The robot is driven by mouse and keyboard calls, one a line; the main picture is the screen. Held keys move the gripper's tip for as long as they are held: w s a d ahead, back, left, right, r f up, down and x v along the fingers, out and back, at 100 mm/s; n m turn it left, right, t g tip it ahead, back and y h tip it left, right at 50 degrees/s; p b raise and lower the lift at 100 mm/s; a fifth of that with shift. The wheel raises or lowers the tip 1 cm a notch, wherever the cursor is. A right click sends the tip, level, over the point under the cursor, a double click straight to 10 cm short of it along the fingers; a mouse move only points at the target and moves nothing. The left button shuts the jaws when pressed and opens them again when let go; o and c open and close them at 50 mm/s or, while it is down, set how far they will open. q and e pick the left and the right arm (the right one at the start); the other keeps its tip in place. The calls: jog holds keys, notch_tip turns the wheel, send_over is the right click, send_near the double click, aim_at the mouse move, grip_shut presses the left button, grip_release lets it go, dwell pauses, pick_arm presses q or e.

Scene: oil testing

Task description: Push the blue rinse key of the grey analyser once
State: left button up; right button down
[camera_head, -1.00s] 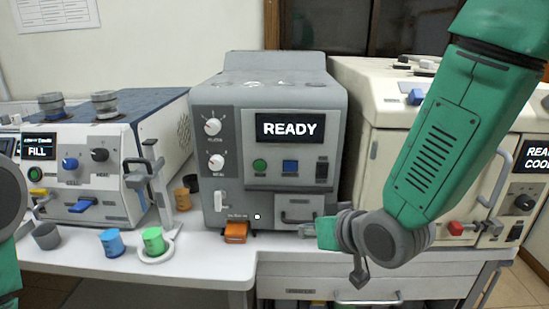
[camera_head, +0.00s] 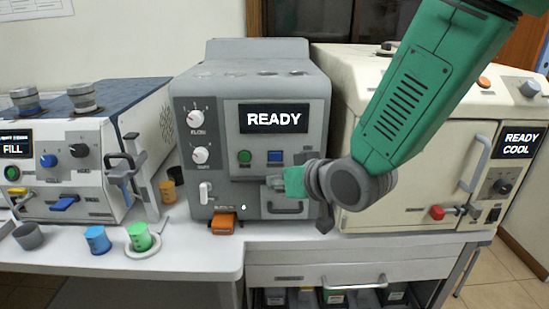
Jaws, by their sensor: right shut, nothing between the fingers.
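The grey analyser (camera_head: 215,88) stands in the middle of the bench, its screen (camera_head: 273,119) reading READY. Its blue rinse key (camera_head: 274,157) sits below the screen, right of a round green key (camera_head: 245,157), and is in plain view. My right gripper (camera_head: 273,184) is shut and empty. It shows just below the blue key, in front of the analyser's lower panel, pointing left. I cannot tell whether it touches the panel. My right wrist hides part of the analyser's right front. My left gripper is out of view.
A white-and-blue machine (camera_head: 60,150) stands left, with grey, blue and green cups (camera_head: 97,240) before it. A cream machine (camera_head: 420,150) stands right, partly behind my right arm. An orange block (camera_head: 223,223) sits at the analyser's foot. Drawers (camera_head: 350,272) lie below the bench.

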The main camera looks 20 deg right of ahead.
aim_at(270, 161)
jog(key=shift+w+d+p, duration=0.15)
jog(key=shift+w+d, duration=0.15)
jog(key=shift+w, duration=0.75)
jog(key=shift+w+d+p, duration=0.1)
jog(key=shift+w+d, duration=0.25)
jog(key=shift+w, duration=0.75)
jog(key=shift+w+d+p, duration=0.15)
jog(key=shift+w+d, duration=0.15)
jog(key=shift+w, duration=0.75)
jog(key=shift+w+r, duration=0.1)
jog(key=shift+w, duration=0.05)
jog(key=shift+w+d, duration=0.15)
jog(key=shift+w+d+p, duration=0.1)
jog(key=shift+w+p, duration=0.25)
jog(key=shift+w, duration=0.05)
jog(key=shift+s+a, duration=0.25)
jog(key=shift+s, duration=0.55)
